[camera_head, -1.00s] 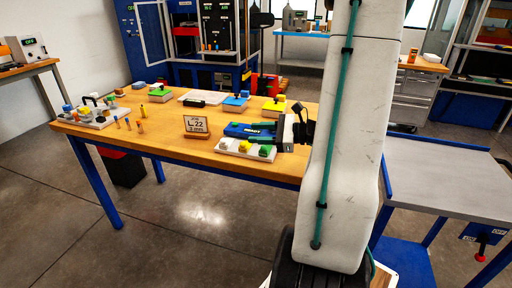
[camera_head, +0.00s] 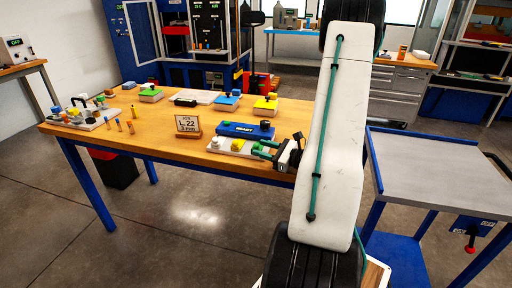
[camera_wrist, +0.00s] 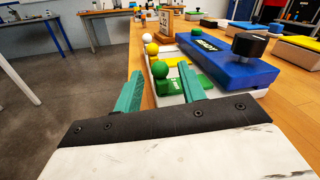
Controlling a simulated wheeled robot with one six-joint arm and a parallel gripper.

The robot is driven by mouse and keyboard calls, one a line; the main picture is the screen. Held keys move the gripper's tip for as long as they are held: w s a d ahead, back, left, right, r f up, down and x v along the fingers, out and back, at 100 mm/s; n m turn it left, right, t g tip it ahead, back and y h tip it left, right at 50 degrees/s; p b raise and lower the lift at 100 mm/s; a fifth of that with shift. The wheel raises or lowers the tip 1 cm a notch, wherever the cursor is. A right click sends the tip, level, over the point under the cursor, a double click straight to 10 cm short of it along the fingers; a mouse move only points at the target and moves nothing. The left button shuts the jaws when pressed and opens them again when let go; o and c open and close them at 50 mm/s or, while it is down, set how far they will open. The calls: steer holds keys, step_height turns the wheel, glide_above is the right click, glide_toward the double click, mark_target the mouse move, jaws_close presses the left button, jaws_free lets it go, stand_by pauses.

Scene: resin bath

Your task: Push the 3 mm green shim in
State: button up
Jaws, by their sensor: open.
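The green shim (camera_wrist: 174,87), a small block with a green ball knob, sits in the near end of a white holder (camera_wrist: 163,100) in the wrist view. Yellow (camera_wrist: 152,48) and white (camera_wrist: 147,38) knobs stand farther along that holder. My gripper (camera_wrist: 160,70) is open, its teal fingers on either side of the green shim in this view. I cannot tell whether they touch it. In the head view my gripper (camera_head: 264,150) hides most of the green shim. The blue fixture (camera_head: 236,131) with a black knob lies right behind the holder.
A job sign (camera_head: 188,123) reading L.22, 3 mm stands left of the fixture. Coloured blocks, yellow (camera_head: 265,106) and green (camera_head: 150,95) among them, stand farther back on the wooden bench. A grey table (camera_head: 440,175) is at right. Bench front-centre is clear.

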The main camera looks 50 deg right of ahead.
mark_target(256, 147)
steer(key=shift+w+a, duration=0.2)
steer(key=shift+w, duration=0.6)
steer(key=shift+w+a, duration=0.15)
steer(key=shift+w, duration=0.6)
jaws_close()
steer(key=shift+w+d, duration=0.25)
steer(key=shift+d, duration=0.35)
steer(key=shift+w+d, duration=0.25)
steer(key=shift+d, duration=0.4)
steer(key=shift+w+d, duration=0.25)
steer(key=shift+d, duration=0.35)
jaws_free()
steer(key=shift+s, duration=0.1)
steer(key=s, duration=0.2)
steer(key=s+d, duration=0.1)
steer(key=s, duration=0.4)
steer(key=shift+s+d, duration=0.2)
steer(key=shift+d, duration=0.05)
